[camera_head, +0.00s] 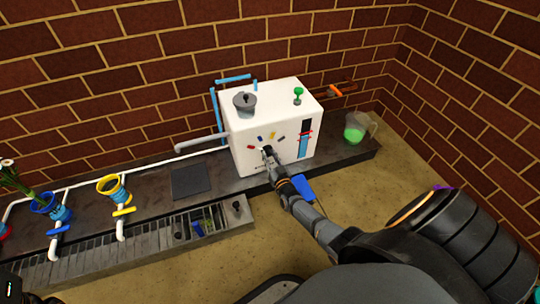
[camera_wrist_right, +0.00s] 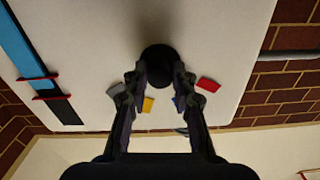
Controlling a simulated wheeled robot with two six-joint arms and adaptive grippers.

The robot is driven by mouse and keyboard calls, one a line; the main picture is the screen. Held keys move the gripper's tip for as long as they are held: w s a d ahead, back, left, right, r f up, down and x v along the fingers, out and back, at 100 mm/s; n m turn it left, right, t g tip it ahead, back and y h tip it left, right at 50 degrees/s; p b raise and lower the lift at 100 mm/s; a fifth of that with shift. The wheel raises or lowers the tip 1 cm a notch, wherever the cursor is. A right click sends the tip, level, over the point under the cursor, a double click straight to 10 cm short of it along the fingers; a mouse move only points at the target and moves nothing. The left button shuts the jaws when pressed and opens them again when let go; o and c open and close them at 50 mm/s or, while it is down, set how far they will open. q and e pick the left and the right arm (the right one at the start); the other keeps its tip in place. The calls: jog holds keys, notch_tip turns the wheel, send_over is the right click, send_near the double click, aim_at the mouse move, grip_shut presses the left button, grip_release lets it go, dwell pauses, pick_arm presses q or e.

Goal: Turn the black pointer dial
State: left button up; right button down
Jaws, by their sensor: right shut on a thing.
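The black pointer dial (camera_wrist_right: 158,62) is on the front face of the white box (camera_head: 250,128). Coloured marks sit around it: red, blue, yellow and grey ones show in the wrist view. My right gripper (camera_wrist_right: 156,76) is shut on the dial, with one finger on each side of it. In the head view my right gripper (camera_head: 268,155) reaches the box front and covers most of the dial. The way the pointer faces is hidden. My left gripper does not show clearly in the head view.
A jug with green liquid (camera_head: 355,128) stands right of the box. Blue (camera_head: 42,203) and yellow (camera_head: 111,186) funnels are on pipes at the left. A dark pad (camera_head: 190,181) lies on the counter.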

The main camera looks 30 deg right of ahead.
jog(key=shift+n, duration=0.7)
jog(key=c, duration=1.1)
grip_release()
jog(key=v, duration=1.2)
jog(key=shift+a, duration=0.1)
